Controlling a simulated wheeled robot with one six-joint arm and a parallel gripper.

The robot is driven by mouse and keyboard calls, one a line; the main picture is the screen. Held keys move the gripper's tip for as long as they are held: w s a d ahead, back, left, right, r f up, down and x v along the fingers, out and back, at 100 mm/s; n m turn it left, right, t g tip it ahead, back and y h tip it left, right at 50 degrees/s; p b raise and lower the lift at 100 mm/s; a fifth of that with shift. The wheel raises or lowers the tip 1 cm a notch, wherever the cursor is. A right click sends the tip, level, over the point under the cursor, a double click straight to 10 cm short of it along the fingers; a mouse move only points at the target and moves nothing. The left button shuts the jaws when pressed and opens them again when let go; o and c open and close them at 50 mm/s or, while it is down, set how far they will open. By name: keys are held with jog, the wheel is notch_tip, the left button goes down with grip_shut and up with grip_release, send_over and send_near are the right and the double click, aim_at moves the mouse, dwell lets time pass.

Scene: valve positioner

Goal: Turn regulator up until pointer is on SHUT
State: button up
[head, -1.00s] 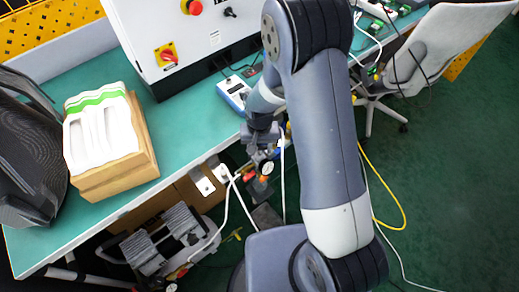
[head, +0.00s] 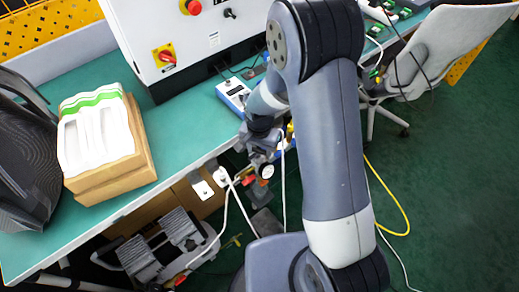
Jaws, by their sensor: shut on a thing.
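My gripper (head: 263,146) is small in the head view, low beyond the front edge of the bench, and points down. It is shut on the regulator, just above a small round white-faced gauge (head: 266,170). The fingers and the regulator's knob are mostly hidden by my wrist and are too small to make out clearly. Red and orange fittings (head: 262,182) show just below. The pointer and the SHUT mark cannot be read here.
A green bench (head: 190,130) carries a white control cabinet (head: 165,25), a blue-and-white meter (head: 232,95) and white trays on a wooden block (head: 140,165). Pale hoses hang near my gripper. Chairs stand left and right (head: 440,60). A yellow cable (head: 402,215) lies on open floor at right.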

aim_at(260, 150)
jog(key=o, duration=1)
jog(key=shift+r, duration=0.1)
notch_tip(260, 150, up, 11)
jog(key=shift+f, duration=0.15)
jog(key=shift+f, duration=0.1)
notch_tip(260, 150, down, 11)
jog(key=shift+r, duration=0.1)
dwell(0.5)
